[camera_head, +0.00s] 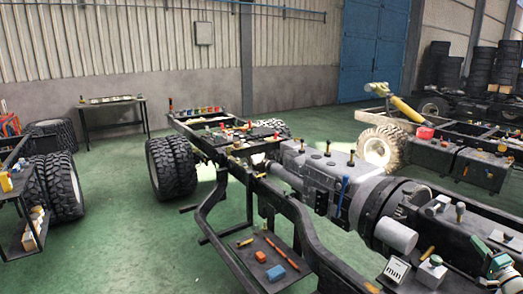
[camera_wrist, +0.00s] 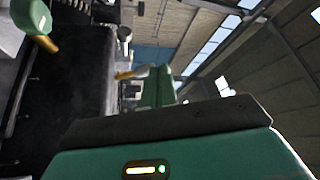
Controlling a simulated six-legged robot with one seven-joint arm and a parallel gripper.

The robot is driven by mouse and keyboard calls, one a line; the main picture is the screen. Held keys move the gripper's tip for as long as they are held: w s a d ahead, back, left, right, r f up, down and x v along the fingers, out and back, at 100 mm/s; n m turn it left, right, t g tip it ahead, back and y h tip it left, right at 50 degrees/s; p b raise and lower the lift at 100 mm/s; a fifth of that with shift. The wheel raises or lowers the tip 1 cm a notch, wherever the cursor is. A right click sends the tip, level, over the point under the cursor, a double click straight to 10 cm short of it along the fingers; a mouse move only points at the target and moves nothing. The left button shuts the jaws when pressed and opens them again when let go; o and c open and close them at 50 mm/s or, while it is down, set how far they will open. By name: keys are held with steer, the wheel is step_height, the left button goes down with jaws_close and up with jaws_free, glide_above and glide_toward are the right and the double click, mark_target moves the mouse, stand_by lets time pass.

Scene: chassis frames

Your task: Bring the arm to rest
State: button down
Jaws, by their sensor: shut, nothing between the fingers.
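I cannot make out my gripper or its fingertips in the head view or the wrist view. The wrist view is tilted on its side. A green shell with a small lit strip, which looks like my own body, fills its bottom. A dark edge runs along the top of that shell. Smaller green and yellow parts show at its upper left and middle, and I cannot tell what they belong to. In the head view no arm link of mine can be clearly told apart from the parts at the lower right.
A dark truck chassis frame (camera_head: 310,232) with large wheels (camera_head: 171,166) fills the head view's middle and right. A small shelf (camera_head: 262,262) with tools hangs at its near side. A narrow table (camera_head: 112,101) stands by the back wall.

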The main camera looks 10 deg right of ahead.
steer(key=w+a+r+n+g+y, duration=0.3)
steer(key=w+a+y, duration=0.15)
steer(key=a, duration=0.55)
steer(key=w+a+r+n+g+y, duration=0.2)
steer(key=w+a+r+y, duration=0.3)
steer(key=a, duration=0.6)
steer(key=a+r+n+g, duration=0.1)
steer(key=a+n+g, duration=0.15)
steer(key=a, duration=0.75)
steer(key=a+r+n+g, duration=0.2)
steer(key=a+g, duration=0.1)
steer(key=a, duration=0.7)
steer(key=s+a+r+n+g+h, duration=0.1)
steer(key=s+a+g+h, duration=0.15)
steer(key=s+a, duration=0.55)
steer(key=s+a+r+n+g+h, duration=0.25)
steer(key=s+a, duration=0.25)
steer(key=a, duration=0.6)
steer(key=s+a+f+h, duration=0.1)
steer(key=s+a, duration=0.1)
steer(key=s, duration=0.7)
steer(key=s+a+f+n+h, duration=0.1)
steer(key=s+a+h, duration=0.1)
steer(key=s, duration=0.7)
steer(key=shift+s+a+f, duration=0.2)
steer(key=shift+s+f, duration=0.1)
steer(key=shift+s, duration=0.1)
steer(key=shift+d+t+h, duration=0.15)
steer(key=shift+t+h, duration=0.1)
